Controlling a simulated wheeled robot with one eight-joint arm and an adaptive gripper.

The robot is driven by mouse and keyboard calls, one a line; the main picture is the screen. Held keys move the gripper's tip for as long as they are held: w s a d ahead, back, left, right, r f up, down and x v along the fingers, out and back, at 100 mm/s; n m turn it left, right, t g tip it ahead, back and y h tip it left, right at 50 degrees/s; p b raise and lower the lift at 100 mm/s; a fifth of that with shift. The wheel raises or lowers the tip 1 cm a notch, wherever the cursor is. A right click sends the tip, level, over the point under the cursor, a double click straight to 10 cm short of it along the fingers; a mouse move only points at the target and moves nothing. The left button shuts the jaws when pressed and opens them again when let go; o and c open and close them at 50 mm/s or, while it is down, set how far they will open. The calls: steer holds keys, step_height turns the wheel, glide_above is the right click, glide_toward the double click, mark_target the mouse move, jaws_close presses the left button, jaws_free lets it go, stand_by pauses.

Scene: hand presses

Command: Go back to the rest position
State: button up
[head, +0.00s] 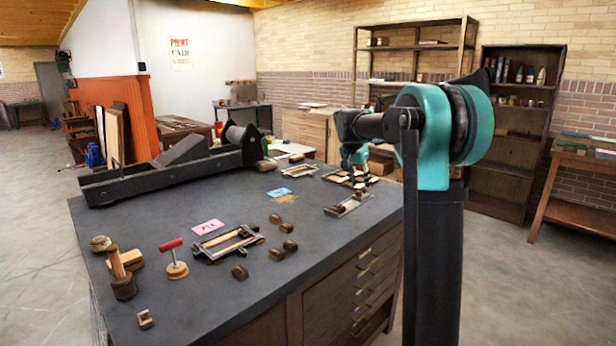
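My arm reaches out from the right side of the head view, over the right part of the dark worktop (150,240). My gripper (352,176) is small and far off, pointing down near the worktop's far right corner. It is just above or beside a wooden tray with several small blocks (334,174). I cannot tell whether it touches anything or how its fingers stand. A flat composing stick (350,206) lies on the worktop just nearer to me.
A black press (130,186) fills the worktop's back left. Pink (208,227) and blue (279,192) cards lie flat. Shelves (512,130) stand behind.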

steer(key=s+f+n+y, duration=0.1)
steer(key=s+f+n, duration=0.1)
steer(key=s+f, duration=0.6)
steer(key=s+f+n+y, duration=0.1)
steer(key=s+f+n, duration=0.2)
steer(key=s, duration=1.7)
steer(key=s+f+n+t+y, duration=0.1)
steer(key=s+f+n, duration=0.2)
steer(key=s+f, duration=0.9)
steer(key=shift+s+d+f, duration=0.3)
steer(key=shift+s, duration=0.65)
steer(key=shift+c, duration=0.2)
